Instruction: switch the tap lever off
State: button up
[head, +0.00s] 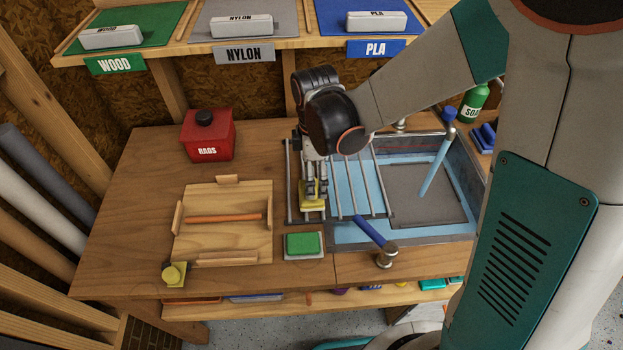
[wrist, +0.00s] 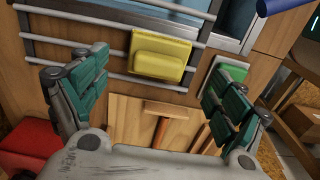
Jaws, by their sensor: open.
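A blue lever (head: 373,231) on a round metal base (head: 387,256) stands at the sink's front edge. It leans up and to the left in the head view, and part of a blue bar, likely this lever, shows at the top right of the wrist view (wrist: 284,5). A light blue stream (head: 435,166) runs down into the sink (head: 408,237) below a blue-topped metal fitting (head: 450,117). My gripper (head: 313,191) is over the rack at the sink's left, left of the lever and apart from it. Its fingers are spread, with nothing held between them (wrist: 158,95).
A yellow sponge-like block (head: 312,204) lies on the metal rack (head: 290,190) near my gripper. A wooden tray (head: 232,240) and red rags can (head: 208,138) stand left.

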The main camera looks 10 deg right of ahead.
notch_tip(320, 180, up, 8)
jog(key=p, duration=0.1)
jog(key=shift+f+p, duration=0.15)
jog(key=shift+p, duration=0.15)
